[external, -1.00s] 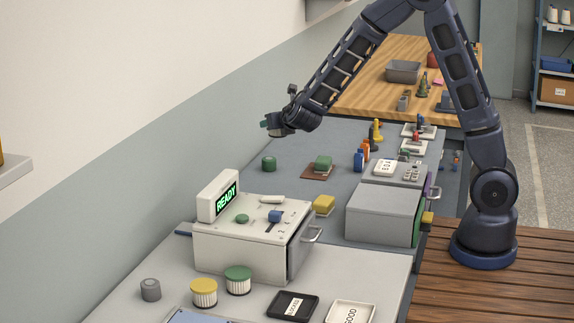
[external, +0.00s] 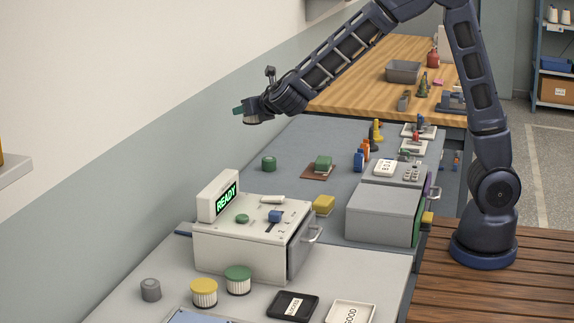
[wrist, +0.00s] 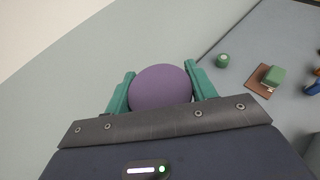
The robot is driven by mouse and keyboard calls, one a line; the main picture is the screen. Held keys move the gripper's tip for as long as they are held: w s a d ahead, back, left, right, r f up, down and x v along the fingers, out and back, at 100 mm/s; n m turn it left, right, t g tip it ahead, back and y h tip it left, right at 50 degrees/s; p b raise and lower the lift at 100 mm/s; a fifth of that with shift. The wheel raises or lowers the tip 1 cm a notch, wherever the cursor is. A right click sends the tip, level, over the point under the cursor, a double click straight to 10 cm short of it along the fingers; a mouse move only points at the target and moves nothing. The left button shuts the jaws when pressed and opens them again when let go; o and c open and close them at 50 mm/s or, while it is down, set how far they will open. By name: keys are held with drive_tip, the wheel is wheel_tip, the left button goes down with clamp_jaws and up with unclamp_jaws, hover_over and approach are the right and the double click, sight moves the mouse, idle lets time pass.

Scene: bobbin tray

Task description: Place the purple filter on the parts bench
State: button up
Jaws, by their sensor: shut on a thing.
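The purple filter (wrist: 160,88) shows in the wrist view as a round purple top between the green fingers of my gripper (wrist: 160,82). The fingers are shut on its sides. In the external view my gripper (external: 243,113) is in the air near the wall, above and left of the blue-grey bench (external: 290,150). The filter itself is hard to make out there. Which surface is the parts bench is not labelled; a light grey bench (external: 375,268) stands in front and a wooden bench (external: 350,90) behind.
A green round part (external: 268,164) and a brown mat (external: 317,172) with a green block lie on the blue-grey bench. A machine reading READY (external: 240,250) stands in front. Yellow (external: 204,293) and green (external: 238,281) topped filters stand on the light grey bench.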

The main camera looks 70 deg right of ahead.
drive_tip(key=s+a+n+y, duration=0.1)
drive_tip(key=a, duration=0.9)
drive_tip(key=s+a+n+t+y, duration=0.1)
drive_tip(key=s+a+n+y, duration=0.1)
drive_tip(key=a, duration=0.9)
drive_tip(key=s+a+n+t+y, duration=0.1)
drive_tip(key=a, duration=0.9)
drive_tip(key=shift+s+a+y, duration=0.25)
drive_tip(key=shift+a+y, duration=0.05)
drive_tip(key=shift+a, duration=0.1)
drive_tip(key=s+a+n+y, duration=0.2)
drive_tip(key=s+a, duration=0.4)
drive_tip(key=a, duration=0.6)
drive_tip(key=n+y, duration=0.2)
hover_over(243, 311)
drive_tip(key=shift+t, duration=0.4)
wheel_tip(243, 311, down, 25)
drive_tip(key=shift+f, duration=0.1)
drive_tip(key=o, duration=0.7)
drive_tip(key=shift+f, duration=0.1)
drive_tip(key=shift+o, duration=0.2)
